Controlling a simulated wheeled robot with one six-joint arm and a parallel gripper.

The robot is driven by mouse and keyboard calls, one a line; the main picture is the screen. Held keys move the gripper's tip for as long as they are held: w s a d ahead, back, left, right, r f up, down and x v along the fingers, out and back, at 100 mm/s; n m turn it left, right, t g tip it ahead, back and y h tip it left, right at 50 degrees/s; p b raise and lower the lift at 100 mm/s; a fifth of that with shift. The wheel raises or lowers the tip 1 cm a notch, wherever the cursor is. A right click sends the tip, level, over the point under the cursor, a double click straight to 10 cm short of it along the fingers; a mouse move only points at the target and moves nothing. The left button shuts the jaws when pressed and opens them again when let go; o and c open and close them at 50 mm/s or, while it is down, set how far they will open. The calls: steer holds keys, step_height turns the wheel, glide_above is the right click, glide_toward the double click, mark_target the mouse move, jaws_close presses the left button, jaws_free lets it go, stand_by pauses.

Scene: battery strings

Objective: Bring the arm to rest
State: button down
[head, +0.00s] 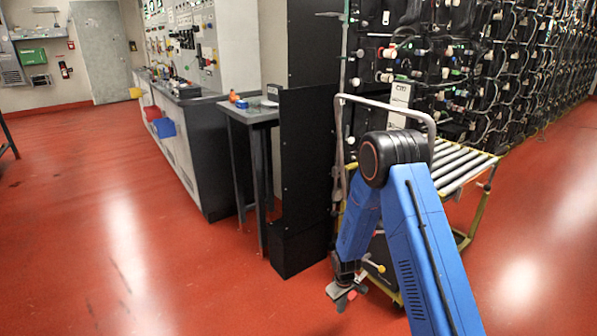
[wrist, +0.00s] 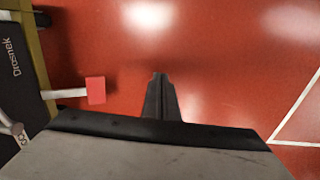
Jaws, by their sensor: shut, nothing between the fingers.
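My blue arm reaches forward from the lower right of the head view and bends down at a black elbow joint. My gripper (head: 345,298) hangs low over the red floor, beside the front of the roller cart. In the wrist view my gripper (wrist: 160,95) points out over bare floor. Its dark fingers are together with nothing between them. A grey plate with a dark edge, close to the camera, fills the bottom of the wrist view and hides the finger bases.
The roller cart (head: 462,170) with a yellow frame stands behind my arm; a red block (wrist: 95,90) juts from its side. Battery racks (head: 480,60) line the back right. A black panel (head: 305,170) and a small table (head: 250,112) stand left. The red floor at left is clear.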

steer(key=s+d+r+m+t, duration=0.1)
steer(key=s+d+r, duration=0.15)
steer(key=r, duration=0.85)
steer(key=s+d+r+m, duration=0.15)
steer(key=s+r, duration=0.25)
steer(key=r, duration=0.8)
steer(key=s+d+r+m+t, duration=0.1)
steer(key=s+d+r, duration=0.2)
steer(key=r, duration=0.8)
steer(key=s+d+r+m+t, duration=0.1)
steer(key=s+r, duration=0.4)
steer(key=s, duration=0.4)
steer(key=s+d+r+m, duration=0.1)
steer(key=s+d+r, duration=0.1)
steer(key=s+r, duration=0.3)
steer(key=s+d+r+m+t, duration=0.1)
steer(key=s+r, duration=0.4)
steer(key=s, duration=0.9)
steer(key=shift+d+r+m+t, duration=0.3)
steer(key=shift+d+r+m, duration=0.1)
steer(key=shift+d, duration=0.3)
